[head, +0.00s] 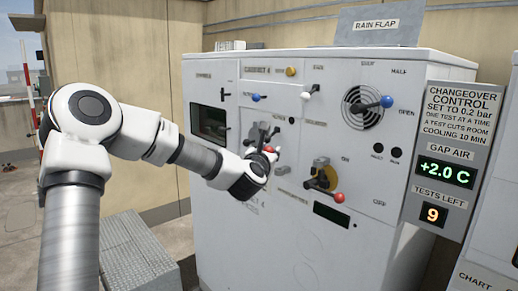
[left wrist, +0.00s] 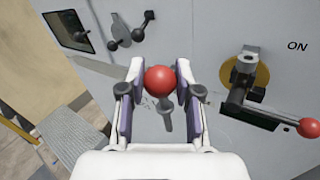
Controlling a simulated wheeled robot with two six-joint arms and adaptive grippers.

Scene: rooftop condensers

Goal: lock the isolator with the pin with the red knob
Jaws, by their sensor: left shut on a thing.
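The pin's red knob (left wrist: 158,79) sits between the fingers of my left gripper (left wrist: 157,88) in the left wrist view, with a grey shank below it. In the head view my left gripper (head: 264,158) is in front of the cabinet, with the red knob (head: 270,149) just showing. It is shut on the pin. The isolator (head: 325,176) is to its right: a yellow disc with a dark handle and a red ball (head: 339,197) on its lever. In the left wrist view the isolator (left wrist: 258,100) has a grey holed lug above the handle, beside the word ON. My right gripper is not in view.
The white cabinet (head: 300,245) carries a blue-knobbed lever (head: 372,104) by a round vent and other small levers. A sign panel (head: 447,160) stands at right. A grey grated step (head: 135,260) is at lower left.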

